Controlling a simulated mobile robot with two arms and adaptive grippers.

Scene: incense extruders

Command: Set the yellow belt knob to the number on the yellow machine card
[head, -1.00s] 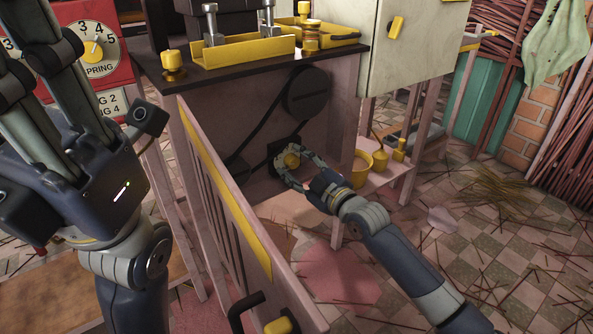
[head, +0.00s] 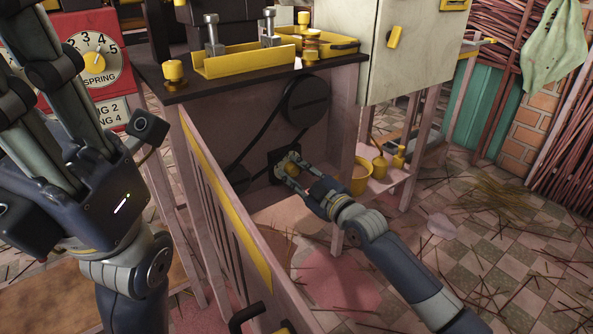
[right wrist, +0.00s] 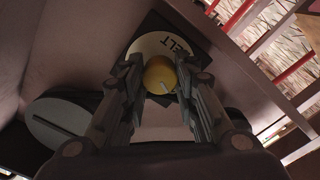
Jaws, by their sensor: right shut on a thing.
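My right gripper (head: 287,164) is shut on the knob, with a finger on each side in the wrist view. My left gripper (head: 45,75) is raised at the left edge; its fingertips are unclear. I cannot make out a yellow machine card with a number.
A red panel (head: 119,82) with a white SPRING dial (head: 97,62) and a partly hidden card (head: 112,112) is at left. A slatted gate (head: 215,200) with a yellow strip stands between my arms.

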